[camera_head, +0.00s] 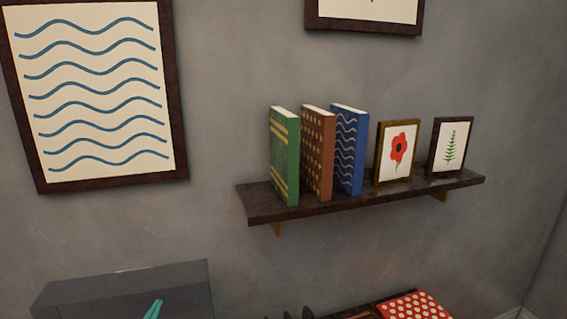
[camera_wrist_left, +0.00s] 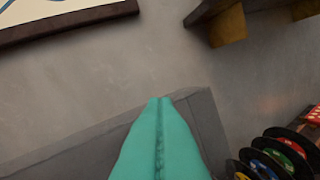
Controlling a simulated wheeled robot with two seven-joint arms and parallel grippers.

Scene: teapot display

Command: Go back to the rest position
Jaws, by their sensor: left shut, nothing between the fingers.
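My left gripper (camera_head: 154,309) shows as teal fingertips at the bottom edge of the head view, in front of a dark grey box-like piece. In the left wrist view its two teal fingers (camera_wrist_left: 160,100) are pressed together, with nothing between them. The fingers point towards the grey wall and are apart from the shelf and pictures. My right gripper is in neither view.
A dark wall shelf (camera_head: 330,203) holds three books and two small framed pictures. A large wave picture (camera_head: 98,95) hangs at left. The grey box-like piece (camera_head: 120,283) stands below it. Several discs (camera_wrist_left: 280,150) stand at lower right, near a red dotted item (camera_head: 418,305).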

